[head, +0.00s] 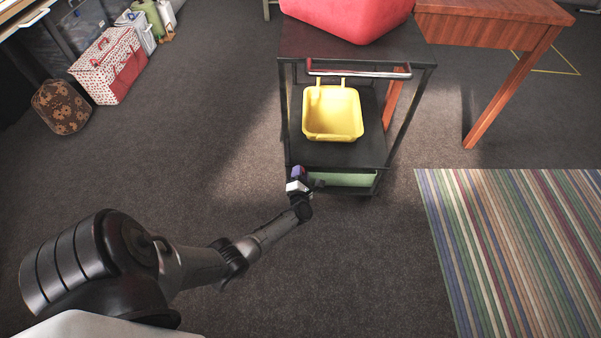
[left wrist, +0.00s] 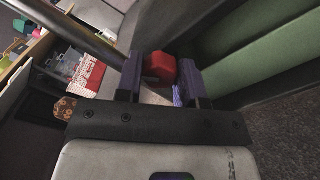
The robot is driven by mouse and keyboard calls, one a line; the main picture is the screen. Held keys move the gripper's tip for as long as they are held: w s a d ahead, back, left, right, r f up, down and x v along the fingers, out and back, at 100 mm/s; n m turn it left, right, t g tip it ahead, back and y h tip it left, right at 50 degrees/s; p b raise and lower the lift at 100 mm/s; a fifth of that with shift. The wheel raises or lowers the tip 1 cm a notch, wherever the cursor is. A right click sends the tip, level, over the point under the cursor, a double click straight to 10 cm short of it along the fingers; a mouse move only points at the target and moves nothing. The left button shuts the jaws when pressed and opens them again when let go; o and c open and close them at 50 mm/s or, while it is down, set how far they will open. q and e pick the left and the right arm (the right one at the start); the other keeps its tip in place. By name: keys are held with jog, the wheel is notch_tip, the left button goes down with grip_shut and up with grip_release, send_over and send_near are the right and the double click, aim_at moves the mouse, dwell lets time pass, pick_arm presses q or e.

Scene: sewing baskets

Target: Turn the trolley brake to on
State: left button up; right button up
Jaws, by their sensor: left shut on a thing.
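The black metal trolley (head: 345,153) stands ahead of me, with a chrome handle bar on its near side. My left gripper (head: 298,174) is low at the trolley's near left corner. In the left wrist view its purple fingers (left wrist: 160,76) are shut on a small red part (left wrist: 159,65), which appears to be the trolley's brake lever. In the head view the gripper hides this part. Its on or off position cannot be told. My right gripper is not in view.
The trolley carries a red bin (head: 350,15) on top, a yellow basket (head: 333,113) on the middle shelf and a green container (head: 343,179) at the bottom. A wooden table (head: 490,30) and a striped rug (head: 510,250) are at right. Patterned bags (head: 112,65) stand at upper left.

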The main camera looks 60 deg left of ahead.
pick_arm(q)
jog(key=shift+m+p, duration=2.15)
jog(key=shift+m, duration=10.25)
jog(key=shift+f+m, duration=0.1)
jog(key=shift+m, duration=0.2)
jog(key=o, duration=0.9)
jog(key=p+v, duration=0.5)
jog(key=v, duration=0.9)
jog(key=shift+w, duration=0.1)
